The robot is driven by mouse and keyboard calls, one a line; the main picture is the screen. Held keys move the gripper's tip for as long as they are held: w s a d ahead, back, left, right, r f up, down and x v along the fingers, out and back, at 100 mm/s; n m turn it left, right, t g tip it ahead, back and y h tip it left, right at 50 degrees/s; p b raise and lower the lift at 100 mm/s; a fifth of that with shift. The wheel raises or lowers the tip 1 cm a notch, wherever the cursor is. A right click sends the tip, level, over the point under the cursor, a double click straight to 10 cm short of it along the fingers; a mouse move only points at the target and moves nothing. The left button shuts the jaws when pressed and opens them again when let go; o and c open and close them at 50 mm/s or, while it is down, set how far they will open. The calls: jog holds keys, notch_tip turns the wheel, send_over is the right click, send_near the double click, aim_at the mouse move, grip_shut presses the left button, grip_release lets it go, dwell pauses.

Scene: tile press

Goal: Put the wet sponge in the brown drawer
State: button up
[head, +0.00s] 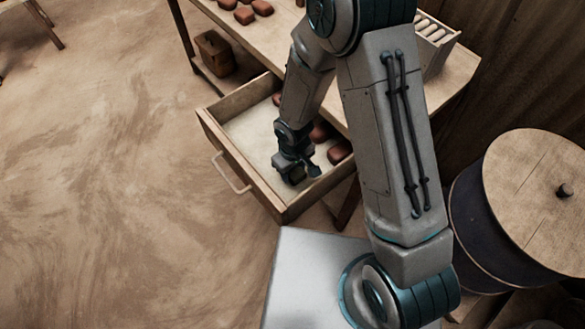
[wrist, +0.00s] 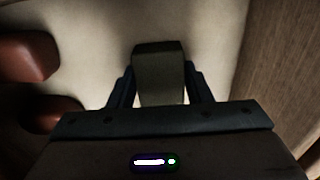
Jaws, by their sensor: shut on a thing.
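The brown drawer (head: 238,153) is pulled out from under the wooden table, its pale floor showing. My gripper (head: 296,178) is inside the drawer, low and near its front right corner. In the wrist view my gripper (wrist: 160,95) is shut on a dark olive-grey block, the sponge (wrist: 158,60), held between the two fingers above or on the drawer floor. I cannot tell whether the sponge touches the floor. In the head view the sponge is mostly hidden by my gripper.
Several reddish-brown blocks (wrist: 28,57) lie in the drawer beside the sponge. The drawer's wooden wall (wrist: 285,70) is close on the right in the wrist view. More blocks (head: 244,14) and a slotted rack (head: 434,32) are on the table (head: 457,72). A lidded barrel (head: 530,190) stands at right.

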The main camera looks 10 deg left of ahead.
jog(key=o, duration=0.9)
jog(key=shift+f, duration=0.1)
notch_tip(320, 180, up, 12)
jog(key=p, duration=0.2)
jog(key=w+d+r+m+t, duration=0.1)
jog(key=d+r+m, duration=0.4)
jog(key=d+r, duration=0.7)
jog(key=shift+s+d+r+m+t, duration=0.15)
jog(key=shift+s+d+r+m, duration=0.7)
jog(key=shift+s+d+r, duration=0.7)
jog(key=shift+s+d+r+m+t, duration=0.2)
jog(key=shift+s+d+r+m, duration=0.7)
jog(key=shift+d+r, duration=0.65)
jog(key=shift+s+d+r+m+t, duration=0.15)
jog(key=shift+s+d+r+m, duration=0.6)
jog(key=shift+s+d+r, duration=0.9)
jog(key=shift+w+d+f, duration=0.25)
jog(key=shift+f, duration=0.25)
